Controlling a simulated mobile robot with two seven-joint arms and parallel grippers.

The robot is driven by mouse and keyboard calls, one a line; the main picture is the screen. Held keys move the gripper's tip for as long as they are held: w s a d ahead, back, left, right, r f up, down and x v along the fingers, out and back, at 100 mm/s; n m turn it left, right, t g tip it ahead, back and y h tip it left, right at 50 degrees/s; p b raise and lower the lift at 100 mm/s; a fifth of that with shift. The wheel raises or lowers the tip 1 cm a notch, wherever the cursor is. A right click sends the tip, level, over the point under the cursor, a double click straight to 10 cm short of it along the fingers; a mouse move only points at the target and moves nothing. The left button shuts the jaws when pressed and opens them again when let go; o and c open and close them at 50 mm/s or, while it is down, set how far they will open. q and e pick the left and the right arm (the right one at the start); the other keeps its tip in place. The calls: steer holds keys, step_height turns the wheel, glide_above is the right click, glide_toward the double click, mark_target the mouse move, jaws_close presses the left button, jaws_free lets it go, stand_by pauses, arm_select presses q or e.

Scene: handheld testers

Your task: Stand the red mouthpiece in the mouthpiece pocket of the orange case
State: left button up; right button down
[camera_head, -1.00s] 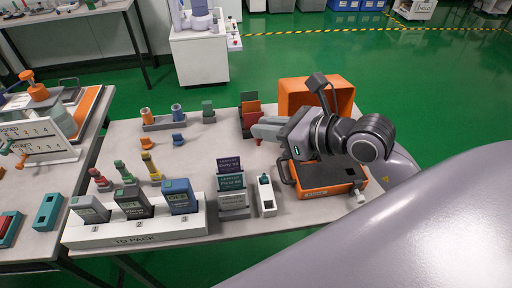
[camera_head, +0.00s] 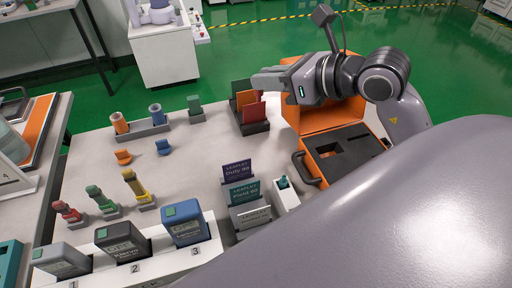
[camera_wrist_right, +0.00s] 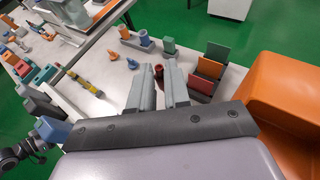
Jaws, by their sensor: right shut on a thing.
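My right gripper (camera_head: 262,80) is raised near the back, left of the open orange case lid. In the right wrist view, its fingers (camera_wrist_right: 159,84) are shut on the small dark red mouthpiece (camera_wrist_right: 158,70), which shows only partly between the fingertips. In the head view I cannot make the mouthpiece out. The orange case (camera_head: 372,126) lies open at the right, with a dark insert (camera_head: 345,158) with cut-outs and a handle on its left side. I cannot tell which cut-out is the mouthpiece pocket.
A dark rack with green, orange and red cards (camera_head: 253,112) stands below the gripper. Leaflet holders (camera_head: 240,172), a small white holder (camera_head: 285,195) and several testers (camera_head: 185,222) stand nearer. Blue and orange mouthpieces (camera_head: 163,147) lie left. The table's middle is clear.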

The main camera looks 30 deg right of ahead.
steer(key=shift+f+b, duration=1.6)
steer(key=shift+f, duration=6.85)
steer(key=shift+f, duration=0.2)
steer(key=c, duration=1.1)
jaws_free()
steer(key=shift+r, duration=0.15)
